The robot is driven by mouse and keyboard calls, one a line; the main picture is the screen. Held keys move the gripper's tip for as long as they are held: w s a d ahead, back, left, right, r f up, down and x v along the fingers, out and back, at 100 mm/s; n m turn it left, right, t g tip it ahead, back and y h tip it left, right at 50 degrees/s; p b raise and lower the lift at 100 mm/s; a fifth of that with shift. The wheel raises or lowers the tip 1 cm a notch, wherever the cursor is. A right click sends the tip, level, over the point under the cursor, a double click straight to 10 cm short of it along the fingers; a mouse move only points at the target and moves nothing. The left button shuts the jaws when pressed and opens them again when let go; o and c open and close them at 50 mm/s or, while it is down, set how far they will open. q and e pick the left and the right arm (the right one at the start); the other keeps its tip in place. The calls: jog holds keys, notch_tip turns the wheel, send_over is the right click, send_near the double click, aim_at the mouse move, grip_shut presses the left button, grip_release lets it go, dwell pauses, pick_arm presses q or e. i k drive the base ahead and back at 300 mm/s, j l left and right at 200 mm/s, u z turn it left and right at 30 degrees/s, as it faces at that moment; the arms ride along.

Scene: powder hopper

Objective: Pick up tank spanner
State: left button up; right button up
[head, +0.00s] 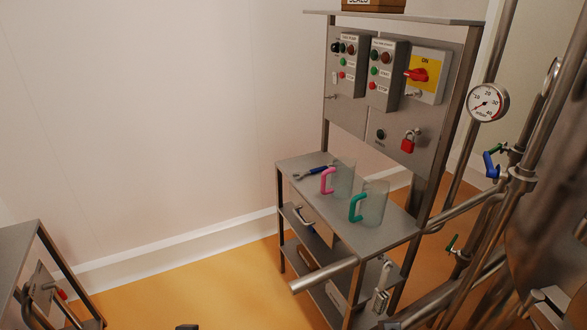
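The tank spanner (316,172), a metal spanner with a dark blue handle, lies flat on the top shelf of the steel workbench (375,238), near its far left end. A clear jug with a pink handle (328,180) stands just to its right, very close to it. Neither of my grippers can be made out in the head view. A small dark piece shows at the bottom edge, too little to tell what it is.
A second clear jug with a teal handle (357,207) stands nearer on the bench. Pipes, valves and a pressure gauge (488,103) crowd the right. Orange floor (205,290) is clear left of the bench.

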aim_at(300, 175)
jog(key=i+j+u, duration=0.25)
jog(key=i+u, duration=0.7)
jog(key=i, duration=0.15)
jog(key=i+z, duration=0.3)
jog(key=i+j+z, duration=0.3)
jog(key=i, duration=0.15)
jog(key=l, duration=0.1)
